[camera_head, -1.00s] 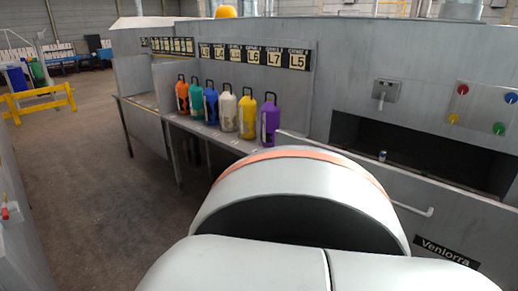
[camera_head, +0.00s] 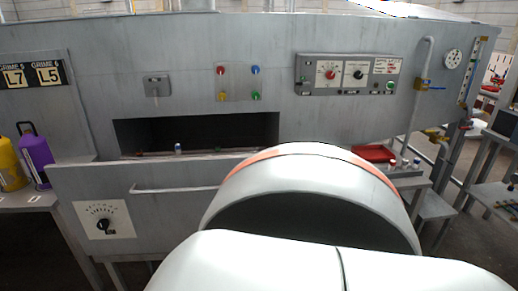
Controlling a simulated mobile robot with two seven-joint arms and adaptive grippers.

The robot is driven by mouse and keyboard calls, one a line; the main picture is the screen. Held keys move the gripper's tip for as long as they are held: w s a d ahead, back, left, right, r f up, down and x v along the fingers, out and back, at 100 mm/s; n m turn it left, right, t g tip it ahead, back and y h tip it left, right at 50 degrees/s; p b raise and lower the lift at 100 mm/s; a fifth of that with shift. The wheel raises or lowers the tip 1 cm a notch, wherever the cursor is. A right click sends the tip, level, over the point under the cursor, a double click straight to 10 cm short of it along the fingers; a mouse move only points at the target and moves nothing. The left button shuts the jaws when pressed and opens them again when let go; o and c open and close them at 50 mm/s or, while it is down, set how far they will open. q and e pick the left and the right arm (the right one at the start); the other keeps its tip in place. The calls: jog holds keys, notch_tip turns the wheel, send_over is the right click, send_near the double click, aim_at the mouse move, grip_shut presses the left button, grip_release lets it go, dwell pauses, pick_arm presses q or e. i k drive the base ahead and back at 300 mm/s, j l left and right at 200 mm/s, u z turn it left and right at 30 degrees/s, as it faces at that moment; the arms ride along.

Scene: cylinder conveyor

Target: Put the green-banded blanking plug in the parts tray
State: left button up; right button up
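A small pale cylinder (camera_head: 178,149) stands upright at the front edge of the dark conveyor opening; it looks bluish, and I cannot make out a green band. A red tray (camera_head: 374,152) sits on a grey stand right of centre, partly hidden behind my own white body. Small pale cylinders (camera_head: 416,163) stand beside it; their bands are too small to tell. I cannot tell which of these is the green-banded plug. Neither of my grippers is in view.
The dark opening (camera_head: 215,130) is set in a grey machine wall. A bar handle and dial plate (camera_head: 103,220) are on its lower front. A control panel (camera_head: 347,74) is above right. Yellow and purple containers (camera_head: 35,155) stand at left. Pipes and a side bench (camera_head: 495,160) are at right.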

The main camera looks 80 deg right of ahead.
aim_at(380, 156)
jog(key=z, duration=2.2)
jog(key=i+j, duration=0.25)
jog(key=i, duration=0.15)
jog(key=i+j, duration=0.3)
jog(key=i, duration=0.05)
